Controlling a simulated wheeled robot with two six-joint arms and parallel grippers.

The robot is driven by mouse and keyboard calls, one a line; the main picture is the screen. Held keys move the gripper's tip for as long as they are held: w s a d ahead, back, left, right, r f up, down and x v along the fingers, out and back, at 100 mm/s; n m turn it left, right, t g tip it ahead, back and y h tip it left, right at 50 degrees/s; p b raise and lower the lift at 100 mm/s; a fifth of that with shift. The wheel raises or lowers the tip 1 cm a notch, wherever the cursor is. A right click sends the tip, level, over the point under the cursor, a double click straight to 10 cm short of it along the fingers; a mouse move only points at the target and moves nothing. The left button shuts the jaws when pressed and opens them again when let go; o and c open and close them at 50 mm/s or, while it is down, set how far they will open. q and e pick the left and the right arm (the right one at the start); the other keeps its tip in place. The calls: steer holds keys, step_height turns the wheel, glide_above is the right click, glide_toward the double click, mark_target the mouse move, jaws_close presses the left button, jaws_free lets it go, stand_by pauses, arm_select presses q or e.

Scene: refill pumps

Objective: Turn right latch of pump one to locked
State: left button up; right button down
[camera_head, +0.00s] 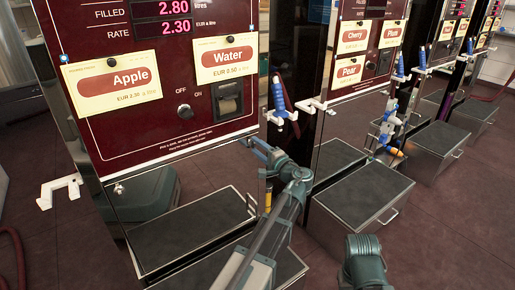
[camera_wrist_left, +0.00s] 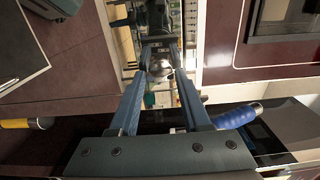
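Pump one is the dark red pump (camera_head: 165,105) with Apple and Water labels at the left of the head view. Its left latch (camera_head: 118,188) is a small silver piece below the red panel. My left gripper (camera_head: 248,146) reaches the lower right edge of this panel, and its arm hides much of that corner. In the left wrist view, a round silver latch knob (camera_wrist_left: 160,68) sits between the fingertips of my left gripper (camera_wrist_left: 160,60), one finger on each side. I cannot tell whether the fingers press on it. My right gripper is out of view.
A blue-handled nozzle (camera_head: 280,95) hangs in a white holder right of pump one. Its blue handle shows near my fingers in the wrist view (camera_wrist_left: 236,114). More pumps with metal boxes (camera_head: 362,193) stand to the right. Open floor (camera_head: 450,235) lies front right.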

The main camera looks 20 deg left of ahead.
arm_select(q)
steer(key=o, duration=0.3)
steer(key=v, duration=1.4)
steer(key=shift+f, duration=0.1)
steer(key=shift+a, duration=0.15)
